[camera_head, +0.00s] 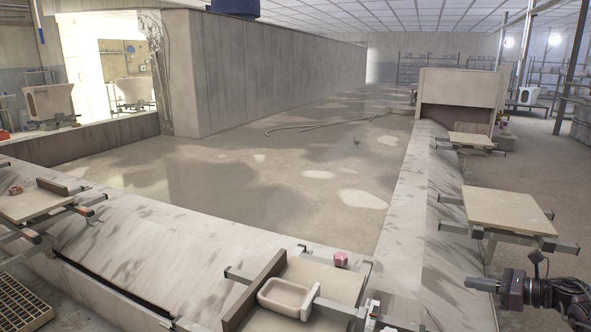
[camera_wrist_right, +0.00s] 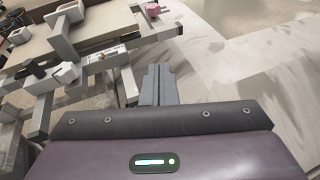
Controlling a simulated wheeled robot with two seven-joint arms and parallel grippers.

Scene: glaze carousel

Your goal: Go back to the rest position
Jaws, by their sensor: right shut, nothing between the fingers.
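My right gripper (camera_head: 472,284) reaches in from the lower right in the head view, pointing left. Its grey fingers are together and empty, and they also show closed in the right wrist view (camera_wrist_right: 158,72). The gripper is to the right of the near carousel station and apart from its parts in the head view. A beige basin (camera_head: 284,298) sits on that station, beside a brown upright board (camera_head: 254,290). My left gripper is not in view.
A pink object (camera_head: 341,259) stands at the near station's back edge. A flat board (camera_head: 508,211) on metal arms lies beyond my right gripper. A sloped grey ledge (camera_head: 415,215) runs along the track. A floor grate (camera_head: 22,305) is at the lower left. The middle floor is mostly clear.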

